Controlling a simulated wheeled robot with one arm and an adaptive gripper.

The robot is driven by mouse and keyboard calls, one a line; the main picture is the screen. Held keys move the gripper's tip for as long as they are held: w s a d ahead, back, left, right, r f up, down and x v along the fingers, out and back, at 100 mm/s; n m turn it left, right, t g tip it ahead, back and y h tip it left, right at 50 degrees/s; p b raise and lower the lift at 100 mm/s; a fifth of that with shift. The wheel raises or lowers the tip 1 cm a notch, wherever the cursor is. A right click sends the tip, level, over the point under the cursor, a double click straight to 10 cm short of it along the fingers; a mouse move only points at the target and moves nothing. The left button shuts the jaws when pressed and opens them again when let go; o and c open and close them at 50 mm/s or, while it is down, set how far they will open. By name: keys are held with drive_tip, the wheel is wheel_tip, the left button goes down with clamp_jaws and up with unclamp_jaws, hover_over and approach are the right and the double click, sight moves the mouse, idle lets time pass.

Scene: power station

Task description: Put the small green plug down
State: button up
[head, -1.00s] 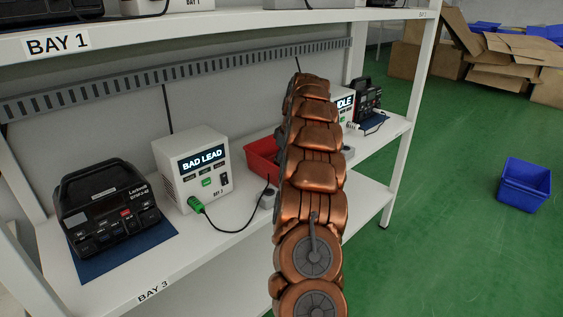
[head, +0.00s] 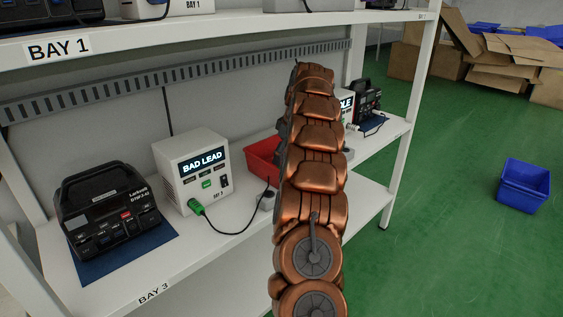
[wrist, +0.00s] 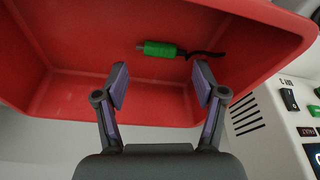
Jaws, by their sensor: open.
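A small green plug (wrist: 160,49) with a dark lead lies in the red bin (wrist: 90,92), near its far wall in the wrist view. My gripper (wrist: 161,82) is open and empty over the bin, its two fingers apart from each other and from the plug. In the head view the red bin (head: 261,160) stands on the shelf, partly behind my copper-coloured arm, which hides my gripper and the plug there. Another green plug (head: 196,206) sits at the front of the white box (head: 193,167) reading "BAD LEAD", with a black lead running right.
A black device (head: 108,207) sits on a blue mat at the shelf's left. A second white box (head: 347,105) and a dark device (head: 367,98) stand at the right. The upper shelf (head: 200,30) hangs above. A blue crate (head: 523,185) is on the green floor.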

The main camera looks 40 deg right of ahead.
drive_tip(key=p+v, duration=0.1)
drive_tip(key=v, duration=0.7)
drive_tip(key=shift+r, duration=0.2)
idle(0.5)
